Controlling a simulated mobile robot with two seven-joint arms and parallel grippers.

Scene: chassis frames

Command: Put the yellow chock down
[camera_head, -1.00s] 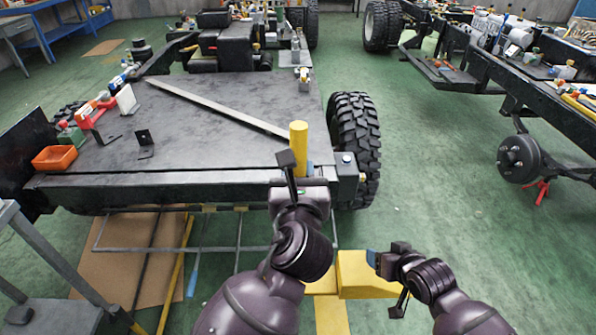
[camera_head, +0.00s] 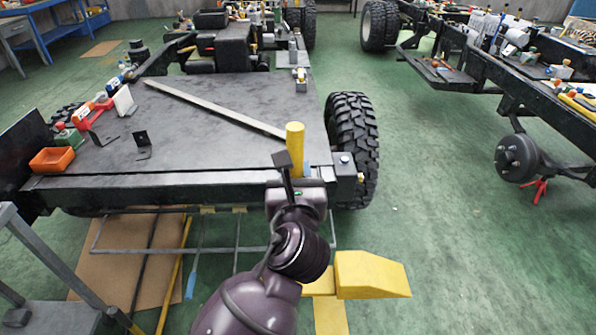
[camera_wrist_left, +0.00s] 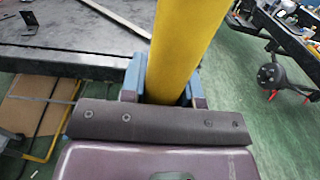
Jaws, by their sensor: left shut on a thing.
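The yellow chock (camera_head: 370,273), a wedge-like block, rests on the green floor at lower middle right, right of my left arm. No gripper touches it. My left gripper (camera_head: 299,170) is beside the bench-like frame's front right corner, shut on an upright yellow cylinder (camera_head: 295,137). In the left wrist view the cylinder (camera_wrist_left: 188,45) stands between the blue-padded fingers (camera_wrist_left: 165,85); its lower end is hidden by the gripper body. My right gripper is out of view.
The dark chassis deck (camera_head: 200,125) carries a long metal bar, a black bracket and an orange bin (camera_head: 52,160). A big tyre (camera_head: 352,150) stands at its right. A yellow floor piece (camera_head: 330,312) lies by the chock.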

